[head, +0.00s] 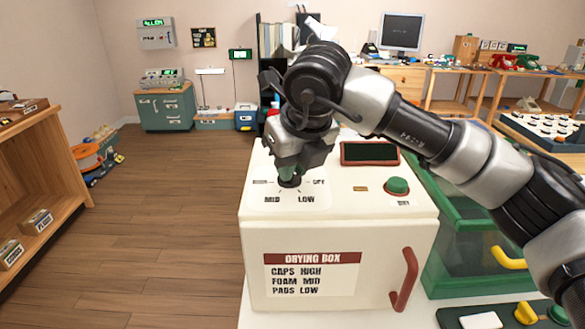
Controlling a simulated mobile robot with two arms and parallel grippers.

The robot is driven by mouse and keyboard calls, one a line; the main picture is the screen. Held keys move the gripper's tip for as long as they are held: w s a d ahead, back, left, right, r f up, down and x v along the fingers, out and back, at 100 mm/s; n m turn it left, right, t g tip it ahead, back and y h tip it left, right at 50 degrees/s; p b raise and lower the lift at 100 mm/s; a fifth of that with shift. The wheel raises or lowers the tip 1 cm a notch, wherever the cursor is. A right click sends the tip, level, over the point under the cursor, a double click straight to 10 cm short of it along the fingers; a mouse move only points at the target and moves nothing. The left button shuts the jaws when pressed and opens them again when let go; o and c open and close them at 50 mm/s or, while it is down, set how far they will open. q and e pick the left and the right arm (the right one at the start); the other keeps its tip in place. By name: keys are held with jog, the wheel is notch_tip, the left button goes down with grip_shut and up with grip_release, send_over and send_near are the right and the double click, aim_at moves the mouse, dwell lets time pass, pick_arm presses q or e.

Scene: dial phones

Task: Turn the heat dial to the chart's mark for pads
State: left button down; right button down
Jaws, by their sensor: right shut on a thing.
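A cream drying box (391,240) stands in front of me. The chart (311,274) on its front reads caps high, foam mid, pads low. The heat dial (289,182) is on the top panel, with printed marks MID, LOW and OFF around it; another mark at its upper left is too blurred to read. My right gripper (288,172) points down and is shut on the dial. The gripper covers most of the dial, so I cannot tell which mark it points to. My left gripper is not in view.
A green button (397,186) and a dark display (370,153) are on the box top, right of the dial. A red handle (405,279) is on the box front. A green bin (465,255) stands at the right.

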jog(key=shift+f, duration=0.3)
jog(key=c, duration=1.1)
grip_release()
jog(key=shift+s+a, duration=0.1)
jog(key=shift+r, duration=0.1)
jog(key=shift+w, duration=0.2)
jog(key=shift+r, duration=0.2)
jog(key=v, duration=1)
jog(key=shift+s+r, duration=0.15)
jog(key=shift+r, duration=0.15)
jog(key=shift+r, duration=0.1)
